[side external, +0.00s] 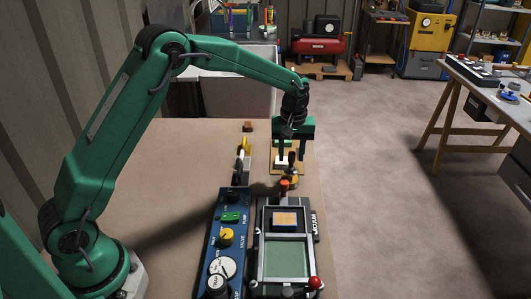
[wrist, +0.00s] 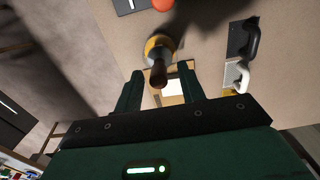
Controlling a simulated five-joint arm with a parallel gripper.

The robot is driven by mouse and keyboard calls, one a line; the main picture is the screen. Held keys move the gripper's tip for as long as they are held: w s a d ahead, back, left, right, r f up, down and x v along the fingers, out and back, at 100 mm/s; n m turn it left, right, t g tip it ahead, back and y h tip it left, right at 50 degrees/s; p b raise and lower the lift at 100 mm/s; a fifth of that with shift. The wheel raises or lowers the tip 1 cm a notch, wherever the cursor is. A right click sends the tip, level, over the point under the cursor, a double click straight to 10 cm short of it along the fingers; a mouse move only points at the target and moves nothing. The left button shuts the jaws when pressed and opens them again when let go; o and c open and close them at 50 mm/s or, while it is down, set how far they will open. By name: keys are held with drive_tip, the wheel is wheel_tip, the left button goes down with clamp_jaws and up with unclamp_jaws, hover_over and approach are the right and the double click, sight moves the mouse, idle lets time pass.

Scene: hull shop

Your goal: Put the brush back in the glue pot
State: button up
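My gripper (side external: 291,158) is open, its two fingers apart and pointing down over a wooden board at the far right of the bench. In the wrist view my gripper (wrist: 160,72) holds nothing between its fingers. The glue pot (side external: 293,183) is a small round vessel with a yellowish rim, just in front of the fingers in the side view. It also shows in the wrist view (wrist: 151,42), beyond the fingertips. The brush (wrist: 158,76), with a brown handle, appears to stand in the pot, handle end towards the camera. Its bristles are hidden.
A wooden board (side external: 273,160) with a pale patch lies under my gripper. A vacuum fixture (side external: 286,262) with red knobs and a blue valve panel (side external: 231,215) stand nearer. The bench's left side is clear.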

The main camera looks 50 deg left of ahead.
drive_tip(key=shift+r, duration=0.15)
wheel_tip(320, 180, up, 12)
idle(0.7)
idle(0.5)
drive_tip(key=s+a+r+m+t, duration=0.15)
drive_tip(key=s+r, duration=0.25)
drive_tip(key=s, duration=0.4)
drive_tip(key=s+r+m+t, duration=0.1)
drive_tip(key=s+r+m, duration=0.2)
drive_tip(key=s+r, duration=0.35)
drive_tip(key=s+a+f+m+t, duration=0.1)
drive_tip(key=s+f+m+t, duration=0.2)
drive_tip(key=s, duration=1.4)
drive_tip(key=shift+s+a+f+m, duration=0.2)
drive_tip(key=shift+f+m, duration=0.55)
drive_tip(key=shift+f, duration=1.15)
